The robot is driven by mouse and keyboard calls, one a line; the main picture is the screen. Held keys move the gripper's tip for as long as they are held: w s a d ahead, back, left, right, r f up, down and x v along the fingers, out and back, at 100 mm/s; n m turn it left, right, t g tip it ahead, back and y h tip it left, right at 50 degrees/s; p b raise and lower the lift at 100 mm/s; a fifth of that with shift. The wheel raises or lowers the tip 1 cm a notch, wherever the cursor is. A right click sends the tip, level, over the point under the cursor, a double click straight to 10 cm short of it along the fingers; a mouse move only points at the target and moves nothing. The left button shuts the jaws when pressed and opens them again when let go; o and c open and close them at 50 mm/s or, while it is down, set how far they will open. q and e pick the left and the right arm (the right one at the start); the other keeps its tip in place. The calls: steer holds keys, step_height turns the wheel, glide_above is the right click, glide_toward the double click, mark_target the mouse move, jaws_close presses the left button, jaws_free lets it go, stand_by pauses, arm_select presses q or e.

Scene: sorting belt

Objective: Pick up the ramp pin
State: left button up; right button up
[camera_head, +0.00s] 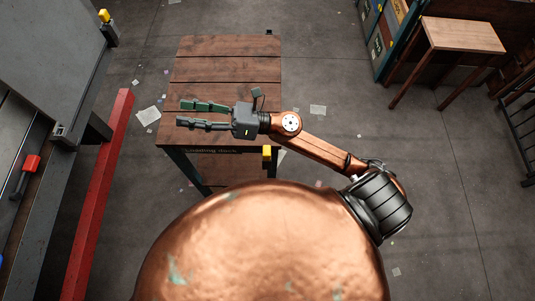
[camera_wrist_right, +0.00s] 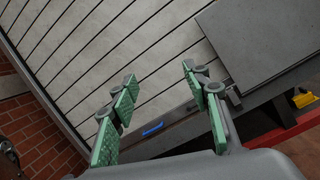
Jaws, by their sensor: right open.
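My right gripper (camera_head: 183,113) is open and empty, with its fingers pointing left above the wooden table in the head view. In the right wrist view its two green-padded fingers (camera_wrist_right: 158,76) stand apart with nothing between them. No thing is clearly recognisable as the ramp pin. A yellow-topped piece (camera_head: 104,15) stands at the corner of a grey panel at the upper left, well away from the gripper. A red-headed piece with a dark handle (camera_head: 30,165) is at the far left. A yellow piece also shows in the right wrist view (camera_wrist_right: 304,99). My left gripper is not in view.
The wooden table (camera_head: 225,62) carries loading dock lettering. A yellow block (camera_head: 267,152) is at its front edge. A red beam (camera_head: 100,190) runs beside the grey panel (camera_head: 55,40). A small wooden table (camera_head: 462,35) stands at upper right. Open floor lies between.

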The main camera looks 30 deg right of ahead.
steer(key=s+a+f+n+g, duration=0.4)
steer(key=n+g, duration=0.1)
steer(key=n, duration=0.2)
steer(key=n+g+h, duration=0.6)
steer(key=n+h, duration=0.9)
steer(key=h, duration=0.3)
glide_above(267, 151)
step_height(267, 151, down, 23)
steer(key=shift+f, duration=0.15)
steer(key=shift+d+f, duration=0.25)
steer(key=shift+f+p, duration=0.45)
steer(key=shift+f, duration=0.45)
steer(key=f, duration=0.1)
steer(key=f+p, duration=0.1)
steer(key=f, duration=0.2)
steer(key=shift+a+f+p, duration=0.15)
steer(key=shift+a+p, duration=0.1)
steer(key=shift+p, duration=0.15)
steer(key=shift+w+f, duration=0.1)
steer(key=shift+f, duration=0.45)
steer(key=shift+c, duration=0.5)
